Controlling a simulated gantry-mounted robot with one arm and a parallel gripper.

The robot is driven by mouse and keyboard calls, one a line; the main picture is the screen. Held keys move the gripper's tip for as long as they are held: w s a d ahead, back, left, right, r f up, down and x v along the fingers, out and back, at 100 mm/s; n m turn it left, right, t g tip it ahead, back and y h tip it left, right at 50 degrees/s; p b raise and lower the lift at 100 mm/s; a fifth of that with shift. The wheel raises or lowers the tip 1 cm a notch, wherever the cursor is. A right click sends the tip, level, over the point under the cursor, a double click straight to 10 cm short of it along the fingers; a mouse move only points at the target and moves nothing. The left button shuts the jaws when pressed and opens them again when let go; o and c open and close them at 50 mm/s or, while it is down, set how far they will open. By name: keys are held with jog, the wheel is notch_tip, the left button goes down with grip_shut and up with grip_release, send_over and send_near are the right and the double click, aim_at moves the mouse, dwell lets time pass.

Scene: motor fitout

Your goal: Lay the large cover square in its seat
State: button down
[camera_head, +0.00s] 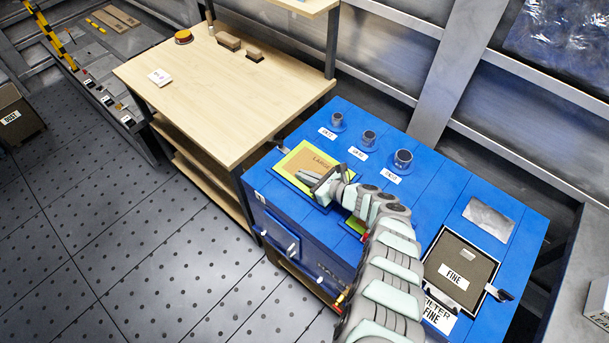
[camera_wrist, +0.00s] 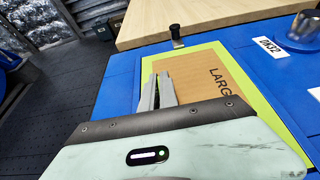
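The large cover (camera_head: 311,159) is a flat brown plate with the word LARGE on it. It lies within a yellow-green seat area (camera_head: 284,172) on the blue cabinet top, with yellow-green showing around it. In the wrist view, the cover (camera_wrist: 200,78) has the yellow-green border (camera_wrist: 205,51) along its far and left sides. My gripper (camera_head: 325,182) is at the cover's near side. In the wrist view, its fingers (camera_wrist: 158,90) are close together over the cover's left edge. Whether they grip it is unclear, and my gripper body hides the cover's near part.
Several round fittings, including one (camera_head: 403,160), stand behind the cover on the blue top (camera_head: 440,190). A dark FINE panel (camera_head: 460,270) lies to the right. A wooden bench (camera_head: 215,100) adjoins at the left. A small dark post (camera_wrist: 176,34) stands just beyond the seat.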

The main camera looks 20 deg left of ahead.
jog(key=shift+f, duration=0.15)
jog(key=c, duration=1.6)
grip_release()
jog(key=shift+o, duration=0.2)
jog(key=p+v, duration=0.3)
jog(key=v, duration=0.7)
jog(key=shift+s+d+p, duration=0.1)
jog(key=shift+d+p, duration=0.2)
jog(key=shift+d, duration=0.05)
